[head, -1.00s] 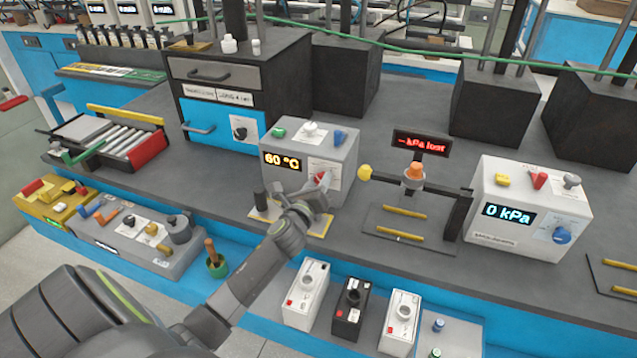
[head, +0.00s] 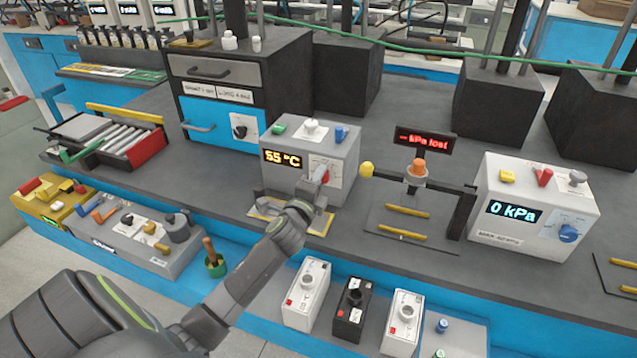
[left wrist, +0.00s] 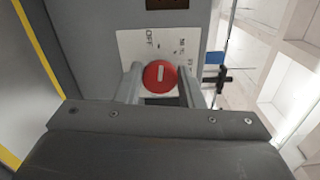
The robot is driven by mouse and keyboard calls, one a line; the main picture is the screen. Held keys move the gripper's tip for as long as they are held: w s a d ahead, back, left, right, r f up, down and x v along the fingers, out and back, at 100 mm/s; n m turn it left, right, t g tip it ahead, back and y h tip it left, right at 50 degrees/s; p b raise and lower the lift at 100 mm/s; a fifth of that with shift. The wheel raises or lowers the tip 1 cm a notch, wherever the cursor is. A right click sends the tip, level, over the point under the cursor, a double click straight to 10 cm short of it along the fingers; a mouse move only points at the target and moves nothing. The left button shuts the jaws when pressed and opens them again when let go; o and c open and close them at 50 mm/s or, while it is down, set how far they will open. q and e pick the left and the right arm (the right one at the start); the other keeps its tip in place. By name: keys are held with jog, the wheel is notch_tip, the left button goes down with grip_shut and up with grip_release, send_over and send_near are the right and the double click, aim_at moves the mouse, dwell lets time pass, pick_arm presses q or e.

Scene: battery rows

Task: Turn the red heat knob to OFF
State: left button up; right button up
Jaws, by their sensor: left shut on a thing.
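The grey heater box (head: 285,184) stands on the bench in the head view, its orange display (head: 283,158) reading 55 °C. The round red heat knob (left wrist: 160,75) is on its front panel and carries a white pointer mark. In the left wrist view the mark stands nearly upright. The white dial label (left wrist: 134,48) shows OFF on its left part, turned sideways. My left gripper (left wrist: 160,88) is shut on the red knob, one finger on each side. My right gripper is not in view.
A stand with a yellow ball (head: 367,169) and a red-lit sign (head: 425,140) is close to the right of the heater. A white pressure box (head: 525,240) reading 0 kPa stands farther right. Batteries (head: 352,312) stand below the bench's front edge.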

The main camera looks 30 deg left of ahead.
pick_arm(q)
jog(key=shift+n, duration=0.7)
jog(key=o, duration=0.9)
jog(key=shift+o, duration=0.2)
jog(key=shift+s, duration=0.15)
jog(key=b+v, duration=0.2)
jog(key=v, duration=1.5)
jog(key=shift+s, duration=0.15)
jog(key=shift+a+f, duration=0.1)
jog(key=shift+f, duration=0.05)
